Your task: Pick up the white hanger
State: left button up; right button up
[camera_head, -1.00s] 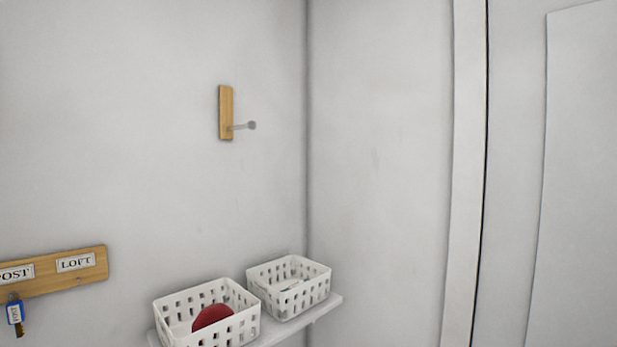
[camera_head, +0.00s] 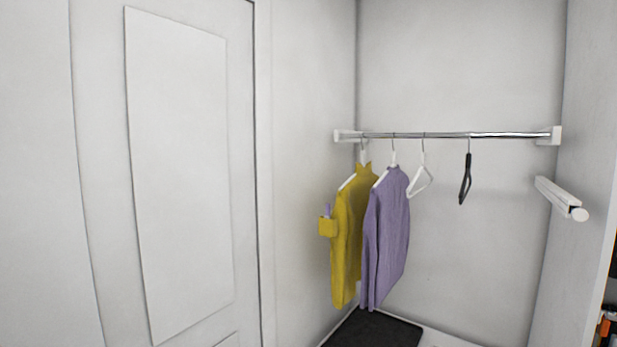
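An empty white hanger (camera_head: 419,183) hangs by its hook from a metal rail (camera_head: 500,134) in the head view, right of the middle. To its left a purple garment (camera_head: 388,238) and a yellow garment (camera_head: 347,240) hang on the same rail, each on a white hanger of its own. An empty black hanger (camera_head: 465,180) hangs to the right of the empty white one, apart from it. Neither of my grippers shows in the head view.
A white bar (camera_head: 562,198) juts out from the right side wall below the rail. A dark mat (camera_head: 374,329) lies beneath the garments. A white door (camera_head: 180,170) fills the left. Orange and dark items (camera_head: 606,325) show at the lower right edge.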

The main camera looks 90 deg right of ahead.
aim_at(423, 159)
jog(key=z, duration=3.5)
